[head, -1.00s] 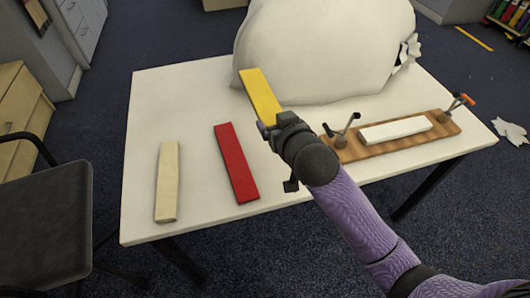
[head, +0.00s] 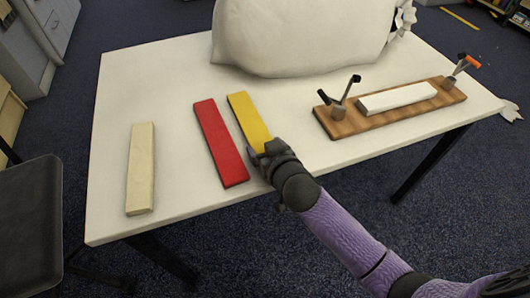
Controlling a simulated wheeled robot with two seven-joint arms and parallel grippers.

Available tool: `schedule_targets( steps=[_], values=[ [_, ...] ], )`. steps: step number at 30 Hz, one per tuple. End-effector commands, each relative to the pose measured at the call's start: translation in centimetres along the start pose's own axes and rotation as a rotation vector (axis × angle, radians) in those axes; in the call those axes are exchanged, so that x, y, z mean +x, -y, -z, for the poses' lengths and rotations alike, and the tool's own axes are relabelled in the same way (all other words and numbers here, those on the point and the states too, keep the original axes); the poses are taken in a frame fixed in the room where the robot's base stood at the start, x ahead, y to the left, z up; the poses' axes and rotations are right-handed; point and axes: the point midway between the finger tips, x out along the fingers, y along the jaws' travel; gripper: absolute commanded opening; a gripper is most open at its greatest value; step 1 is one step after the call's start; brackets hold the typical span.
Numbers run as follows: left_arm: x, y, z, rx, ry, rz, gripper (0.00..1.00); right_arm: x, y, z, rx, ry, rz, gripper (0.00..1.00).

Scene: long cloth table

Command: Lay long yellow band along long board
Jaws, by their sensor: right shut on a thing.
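A long yellow band (head: 249,118) is held at its near end by my right gripper (head: 266,156), which is shut on it. The band points away from me, just right of a red band (head: 220,142) that lies on the table. I cannot tell whether the yellow band touches the cloth. The long wooden board (head: 384,118) lies to the right, apart from the gripper. A white block (head: 398,98) lies along its top, with a clamp (head: 340,100) at its left end and another clamp (head: 455,75) at its right end. My left gripper is out of view.
A cream band (head: 140,170) lies on the table (head: 140,85) at the left. A big white sack (head: 300,38) stands at the back. A dark chair (head: 35,215) is at the front left. The cloth between the yellow band and the board is clear.

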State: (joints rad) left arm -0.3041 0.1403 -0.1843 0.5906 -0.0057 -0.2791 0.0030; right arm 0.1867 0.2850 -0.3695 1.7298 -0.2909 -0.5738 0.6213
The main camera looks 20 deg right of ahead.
Motion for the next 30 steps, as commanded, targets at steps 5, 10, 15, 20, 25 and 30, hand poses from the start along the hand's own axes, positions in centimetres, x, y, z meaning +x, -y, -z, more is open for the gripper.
schedule_targets(
  steps=[5, 10, 15, 20, 25, 30],
  values=[
    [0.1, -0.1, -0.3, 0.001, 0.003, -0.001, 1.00, 0.1, 0.0, -0.3, 0.001, -0.002, 0.000, 0.13],
    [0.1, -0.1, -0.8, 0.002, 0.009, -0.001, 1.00, 0.1, 0.0, -0.3, 0.001, -0.001, 0.000, 0.92],
    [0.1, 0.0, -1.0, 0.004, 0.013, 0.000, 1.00, 0.1, 0.0, -0.3, 0.001, -0.002, 0.000, 1.00],
    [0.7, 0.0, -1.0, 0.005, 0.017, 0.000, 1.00, 0.3, 0.0, -0.7, 0.000, 0.000, 0.000, 1.00],
    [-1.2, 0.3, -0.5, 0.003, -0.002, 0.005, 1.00, -2.6, 0.0, 0.0, 0.003, -0.002, -0.001, 1.00],
    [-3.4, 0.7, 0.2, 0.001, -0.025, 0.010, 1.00, -6.2, -0.4, -0.2, 0.003, -0.003, -0.001, 1.00]
  ],
)
